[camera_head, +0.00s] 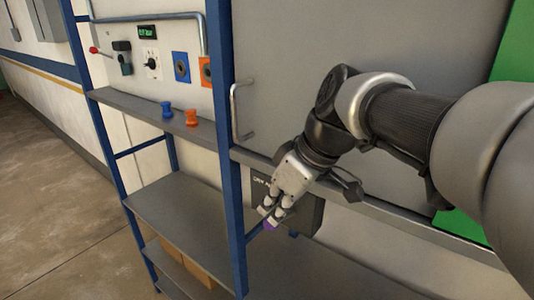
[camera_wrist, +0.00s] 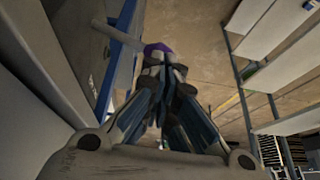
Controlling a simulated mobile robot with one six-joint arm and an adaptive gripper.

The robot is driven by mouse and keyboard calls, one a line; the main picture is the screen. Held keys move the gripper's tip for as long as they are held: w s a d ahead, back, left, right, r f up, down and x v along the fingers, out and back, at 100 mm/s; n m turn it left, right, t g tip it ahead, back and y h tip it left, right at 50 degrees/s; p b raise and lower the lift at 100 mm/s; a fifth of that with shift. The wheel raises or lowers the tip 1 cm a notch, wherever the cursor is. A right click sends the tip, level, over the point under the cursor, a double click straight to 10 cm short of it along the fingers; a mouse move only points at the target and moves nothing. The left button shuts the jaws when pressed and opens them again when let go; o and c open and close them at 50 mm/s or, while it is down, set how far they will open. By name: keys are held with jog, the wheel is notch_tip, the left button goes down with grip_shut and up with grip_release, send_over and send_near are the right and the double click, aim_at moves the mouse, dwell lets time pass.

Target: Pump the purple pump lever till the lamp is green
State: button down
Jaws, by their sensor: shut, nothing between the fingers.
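The purple lever end (camera_head: 269,226) shows just below my fingertips, mostly hidden by them. In the wrist view the purple end (camera_wrist: 157,49) is just beyond my fingertips, at the end of a grey bar (camera_wrist: 122,33). My gripper (camera_head: 269,211) points downward, shut and empty, at or against the lever end; I cannot tell whether they touch. It also shows in the wrist view (camera_wrist: 164,66). Behind it is a dark box (camera_head: 303,211) with partly hidden lettering. I cannot make out a lamp.
A blue-framed rack with grey shelves (camera_head: 180,205) stands at left. Its panel holds a dial (camera_head: 151,63), a small green-lettered display (camera_head: 147,32) and a red-knobbed lever (camera_head: 94,50). A door handle (camera_head: 236,110) is nearby.

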notch_tip(320, 180, down, 7)
jog(key=s+a+n+t+h+b, duration=0.1)
jog(key=s+t+h+b, duration=0.1)
jog(key=b, duration=0.9)
jog(key=shift+s+a+t+h, duration=0.2)
jog(key=shift+a+t+h, duration=0.15)
jog(key=shift+t, duration=0.45)
jog(key=shift+r, duration=0.15)
jog(key=shift+r+p, duration=0.45)
jog(key=shift+r, duration=0.3)
